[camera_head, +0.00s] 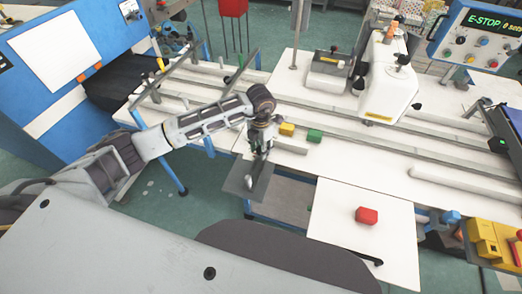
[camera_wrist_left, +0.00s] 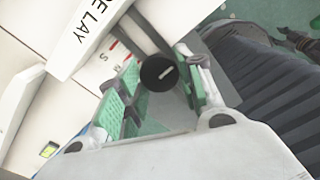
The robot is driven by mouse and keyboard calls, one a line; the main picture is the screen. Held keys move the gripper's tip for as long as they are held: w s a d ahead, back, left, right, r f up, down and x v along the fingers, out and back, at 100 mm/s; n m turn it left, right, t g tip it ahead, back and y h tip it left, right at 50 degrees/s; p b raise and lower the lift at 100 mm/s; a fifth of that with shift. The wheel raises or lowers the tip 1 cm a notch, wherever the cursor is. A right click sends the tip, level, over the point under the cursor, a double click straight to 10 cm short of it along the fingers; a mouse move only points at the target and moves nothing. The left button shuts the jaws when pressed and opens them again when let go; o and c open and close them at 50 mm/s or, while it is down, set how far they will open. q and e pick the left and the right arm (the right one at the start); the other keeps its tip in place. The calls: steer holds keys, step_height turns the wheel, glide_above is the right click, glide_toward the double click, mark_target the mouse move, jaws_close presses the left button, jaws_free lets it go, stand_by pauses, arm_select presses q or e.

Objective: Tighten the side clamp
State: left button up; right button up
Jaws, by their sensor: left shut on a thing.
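My left gripper (camera_head: 260,150) points down at the front edge of the white workbench, above a small dark grey plate (camera_head: 238,184). In the left wrist view a round black knob (camera_wrist_left: 158,72) with a short white mark sits between the two green-padded fingers. My left gripper is shut on this knob, which I take to be the side clamp's. In the head view the gripper hides the knob. My right gripper is not in view.
A yellow block (camera_head: 286,129) and a green block (camera_head: 314,136) lie just right of my gripper. A red block (camera_head: 366,215) lies on the white front panel (camera_head: 340,235). A blue machine (camera_head: 60,75) stands at left.

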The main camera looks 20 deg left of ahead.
arm_select(q)
steer(key=m+b, duration=0.5)
steer(key=shift+w+f, duration=0.1)
steer(key=shift+f, duration=0.05)
steer(key=m+b, duration=0.4)
steer(key=shift+b, duration=0.35)
steer(key=shift+m+b, duration=0.4)
steer(key=shift+m, duration=0.3)
steer(key=shift+m+b, duration=0.4)
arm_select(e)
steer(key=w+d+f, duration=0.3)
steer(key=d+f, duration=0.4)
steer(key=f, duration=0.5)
arm_select(q)
steer(key=m+b, duration=0.5)
steer(key=shift+w+m, duration=0.1)
steer(key=shift+m, duration=0.2)
steer(key=shift+r+m+b, duration=0.2)
steer(key=shift+m+b, duration=0.15)
steer(key=shift+m, duration=0.15)
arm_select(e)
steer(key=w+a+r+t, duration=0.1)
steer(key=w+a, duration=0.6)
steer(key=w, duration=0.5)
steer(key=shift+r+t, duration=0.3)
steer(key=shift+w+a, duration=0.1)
arm_select(q)
steer(key=o, duration=1)
steer(key=shift+r, duration=0.1)
